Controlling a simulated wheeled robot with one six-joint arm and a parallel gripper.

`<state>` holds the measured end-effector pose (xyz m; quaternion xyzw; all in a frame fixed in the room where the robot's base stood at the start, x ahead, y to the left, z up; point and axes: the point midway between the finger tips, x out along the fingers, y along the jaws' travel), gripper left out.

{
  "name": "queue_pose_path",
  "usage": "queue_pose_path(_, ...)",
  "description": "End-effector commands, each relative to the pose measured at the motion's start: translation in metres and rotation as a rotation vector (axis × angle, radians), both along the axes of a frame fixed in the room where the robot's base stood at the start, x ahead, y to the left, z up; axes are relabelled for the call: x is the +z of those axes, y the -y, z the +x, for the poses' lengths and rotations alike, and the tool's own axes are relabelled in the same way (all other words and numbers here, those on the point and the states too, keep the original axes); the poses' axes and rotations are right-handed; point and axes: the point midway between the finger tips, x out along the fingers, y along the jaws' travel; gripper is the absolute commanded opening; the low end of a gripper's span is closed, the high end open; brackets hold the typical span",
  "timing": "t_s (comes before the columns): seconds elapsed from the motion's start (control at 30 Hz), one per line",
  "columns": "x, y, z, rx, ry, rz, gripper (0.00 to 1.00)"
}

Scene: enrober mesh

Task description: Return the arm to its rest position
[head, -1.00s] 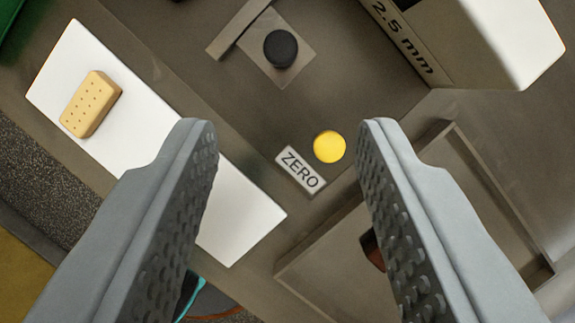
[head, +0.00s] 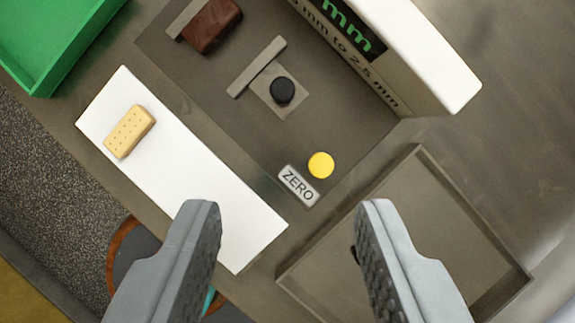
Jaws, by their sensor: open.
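My gripper (head: 288,215) is open and empty in the head view. Its two grey fingers with studded inner pads stand wide apart at the bottom of the picture. They hang above the bench, with the white strip (head: 245,215) partly behind the left finger and a shallow tray (head: 440,190) partly behind the right finger. Nothing is between the fingers.
A biscuit (head: 130,132) lies on the white strip. A yellow button (head: 321,165) sits by a ZERO label (head: 298,185). A black knob (head: 282,91), a brown block (head: 212,25), a green bin (head: 55,45) and a gauge housing (head: 425,50) stand farther up.

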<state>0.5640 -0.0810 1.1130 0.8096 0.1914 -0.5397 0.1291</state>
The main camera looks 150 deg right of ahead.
Motion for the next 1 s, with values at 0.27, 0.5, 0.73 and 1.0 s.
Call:
queue_pose_path(0.27,0.002,-0.017,-0.025,-0.105,0.152,-0.032,0.43)
queue_pose_path(0.5,0.004,-0.035,-0.060,-0.235,0.382,-0.034,0.43)
queue_pose_path(0.73,0.007,-0.050,-0.097,-0.328,0.613,0.011,0.43)
queue_pose_path(1.0,0.008,-0.067,-0.147,-0.395,0.886,0.123,0.43)
